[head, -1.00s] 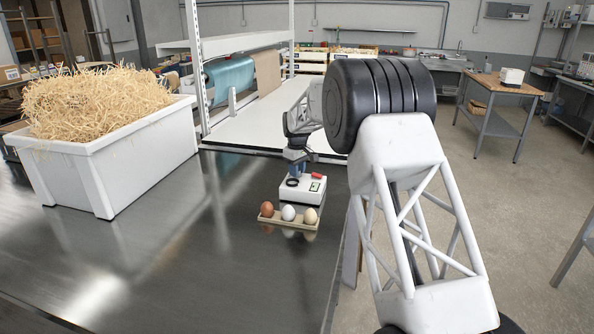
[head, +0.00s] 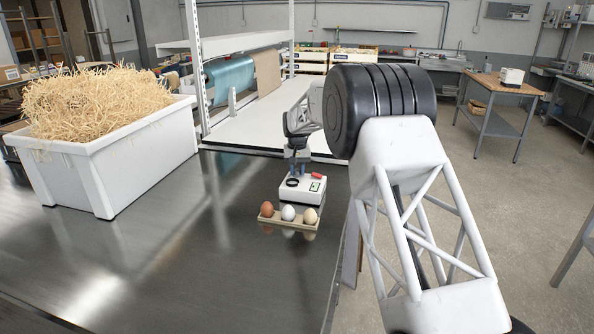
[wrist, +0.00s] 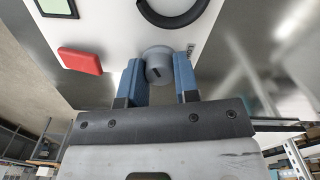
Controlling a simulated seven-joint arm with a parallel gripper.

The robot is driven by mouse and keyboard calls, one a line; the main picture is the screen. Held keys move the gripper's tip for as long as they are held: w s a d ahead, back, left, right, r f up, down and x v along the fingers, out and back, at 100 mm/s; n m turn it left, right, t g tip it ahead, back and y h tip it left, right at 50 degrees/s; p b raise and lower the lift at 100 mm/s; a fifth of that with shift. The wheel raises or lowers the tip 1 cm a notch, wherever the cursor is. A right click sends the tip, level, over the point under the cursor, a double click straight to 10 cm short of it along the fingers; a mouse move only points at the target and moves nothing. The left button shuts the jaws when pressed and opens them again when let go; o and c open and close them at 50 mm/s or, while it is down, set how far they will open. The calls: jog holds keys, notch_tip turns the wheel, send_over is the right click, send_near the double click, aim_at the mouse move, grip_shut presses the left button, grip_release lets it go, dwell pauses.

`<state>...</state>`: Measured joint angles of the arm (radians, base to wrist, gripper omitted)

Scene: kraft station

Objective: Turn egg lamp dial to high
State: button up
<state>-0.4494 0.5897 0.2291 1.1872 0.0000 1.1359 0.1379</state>
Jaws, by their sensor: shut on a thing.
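The egg lamp (head: 302,191) is a small white box on the metal table, with a black ring, a green display and a red switch on top. In the wrist view its white top (wrist: 118,22) fills the upper part. The grey round dial (wrist: 159,68) with a dark pointer mark sits between the blue fingers of my gripper (wrist: 158,80), which is shut on it. The pointer mark slants slightly. The red switch (wrist: 80,60) lies left of the dial. In the head view my gripper (head: 298,172) is at the lamp's back and its fingertips are hard to make out.
A wooden holder (head: 285,223) with a brown egg (head: 267,209), a white egg (head: 288,212) and a cream egg (head: 310,215) stands in front of the lamp. A white bin (head: 120,170) of straw stands left. The table's middle is clear.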

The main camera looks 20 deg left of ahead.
aim_at(297, 170)
dwell(0.3)
jog(key=o, duration=0.7)
jog(key=shift+c, duration=0.2)
jog(key=shift+r, duration=3.9)
